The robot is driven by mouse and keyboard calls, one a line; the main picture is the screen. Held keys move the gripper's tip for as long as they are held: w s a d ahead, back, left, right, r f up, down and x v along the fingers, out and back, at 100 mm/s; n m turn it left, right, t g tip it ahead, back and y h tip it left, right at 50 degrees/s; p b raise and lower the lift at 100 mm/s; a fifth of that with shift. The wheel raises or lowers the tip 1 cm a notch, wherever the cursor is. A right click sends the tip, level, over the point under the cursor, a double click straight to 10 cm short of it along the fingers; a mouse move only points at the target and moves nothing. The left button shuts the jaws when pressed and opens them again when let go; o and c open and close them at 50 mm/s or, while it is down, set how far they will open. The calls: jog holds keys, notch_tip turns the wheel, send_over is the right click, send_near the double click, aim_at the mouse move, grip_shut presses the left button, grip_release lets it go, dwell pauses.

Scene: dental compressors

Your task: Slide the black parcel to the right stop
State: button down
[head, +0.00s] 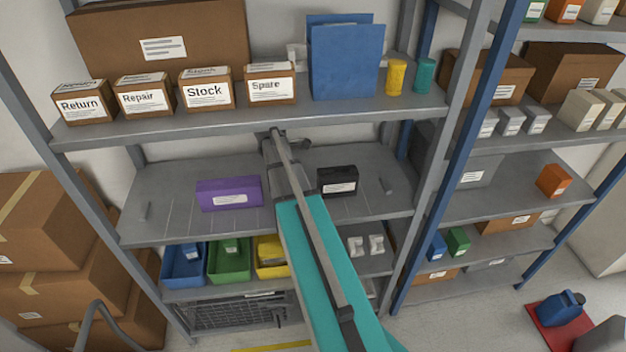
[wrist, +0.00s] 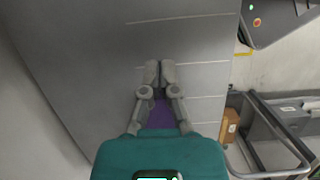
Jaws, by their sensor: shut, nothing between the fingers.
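The black parcel (head: 338,181) stands on the middle shelf (head: 160,185), just right of my arm. A purple parcel (head: 229,194) stands on the same shelf, left of my arm. In the wrist view my gripper (wrist: 160,68) is shut and empty, its fingertips together over the grey shelf surface. Part of the purple parcel (wrist: 161,115) shows between the finger linkages. The black parcel is not visible there. In the head view my arm crosses the shelf front and the fingertips cannot be made out.
The upper shelf (head: 220,124) carries labelled boxes, a blue binder (head: 345,62) and two cups, close above. Blue, green and yellow bins (head: 228,262) sit below. A grey upright (head: 424,190) bounds the right side.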

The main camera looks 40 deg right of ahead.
jog(key=shift+d+r+n, duration=0.15)
jog(key=shift+d+r, duration=0.05)
jog(key=shift+d, duration=0.3)
jog(key=shift+d+r+n, duration=0.15)
jog(key=shift+d+r, duration=0.05)
jog(key=shift+d, duration=0.25)
jog(key=shift+f, duration=0.15)
jog(key=b+x, duration=0.9)
jog(key=shift+f, duration=0.4)
jog(key=shift+s+d+f+b, duration=0.15)
jog(key=shift+s+d+b, duration=0.05)
jog(key=shift+b, duration=0.15)
jog(key=shift+s+d+r, duration=0.1)
jog(key=shift+s+d, duration=0.35)
jog(key=shift+d, duration=0.35)
jog(key=shift+s+d+r, duration=0.1)
jog(key=shift+s+d, duration=0.4)
jog(key=shift+d, duration=0.3)
